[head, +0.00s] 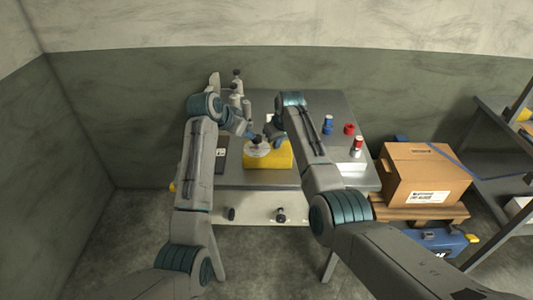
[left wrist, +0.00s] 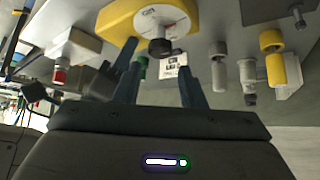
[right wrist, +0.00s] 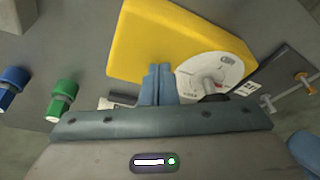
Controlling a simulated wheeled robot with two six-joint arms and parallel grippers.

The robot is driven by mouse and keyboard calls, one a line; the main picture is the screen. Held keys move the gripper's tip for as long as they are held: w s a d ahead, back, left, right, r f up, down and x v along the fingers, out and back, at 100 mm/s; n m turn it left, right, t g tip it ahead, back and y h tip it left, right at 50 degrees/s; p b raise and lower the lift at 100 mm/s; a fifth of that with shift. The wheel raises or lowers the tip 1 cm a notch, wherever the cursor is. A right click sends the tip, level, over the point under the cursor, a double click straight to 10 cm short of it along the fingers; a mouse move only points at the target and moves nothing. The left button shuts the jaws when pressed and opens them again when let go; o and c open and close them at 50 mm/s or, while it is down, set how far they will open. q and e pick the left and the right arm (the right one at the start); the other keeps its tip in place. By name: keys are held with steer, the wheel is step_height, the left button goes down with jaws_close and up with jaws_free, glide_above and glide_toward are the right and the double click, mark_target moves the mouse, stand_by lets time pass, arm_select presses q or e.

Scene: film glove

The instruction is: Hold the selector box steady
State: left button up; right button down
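The selector box (head: 280,157) is a yellow block on the grey table, with a round white dial and a dark knob on it. It also shows in the left wrist view (left wrist: 112,18) and the right wrist view (right wrist: 150,40). My left gripper (head: 251,134) is at the box's far side; in the left wrist view its fingers (left wrist: 160,80) are apart with nothing held between them, close to the dark knob (left wrist: 160,47). My right gripper (head: 277,141) is at the box's far edge. Its fingers (right wrist: 157,72) are together, with tips at the yellow side; contact is unclear.
Blue (head: 328,124), red (head: 349,129) and red-white (head: 357,146) parts stand on the table's right. Grey and white fittings (head: 237,88) stand at the back left. A dark plate (head: 220,155) lies left of the box. A cardboard box (head: 425,178) sits beyond the table's right edge.

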mark_target(254, 140)
stand_by(0.4)
arm_select(q)
steer(key=o, duration=0.4)
steer(key=shift+f, duration=0.1)
steer(key=w+a+r+m+t+y, duration=0.1)
steer(key=a+r+m+t+y, duration=0.15)
steer(key=a+t+y, duration=0.45)
steer(key=w+a+r+m+t+y, duration=0.15)
steer(key=a+m+t+y, duration=0.25)
steer(key=a, duration=0.4)
steer(key=s+d+f+m+g+h, duration=0.1)
steer(key=s+d+f+m+h, duration=0.5)
steer(key=m, duration=0.8)
steer(key=s+d+f+m+h, duration=0.2)
steer(key=d+f+m+h, duration=0.45)
steer(key=m, duration=0.65)
steer(key=shift+h, duration=0.75)
steer(key=x, duration=0.4)
steer(key=r+x, duration=0.1)
steer(key=x, duration=0.3)
steer(key=d+x, duration=0.1)
steer(key=x, duration=0.3)
steer(key=shift+s+d+r, duration=0.1)
steer(key=shift+s+r, duration=0.05)
steer(key=shift+r, duration=0.25)
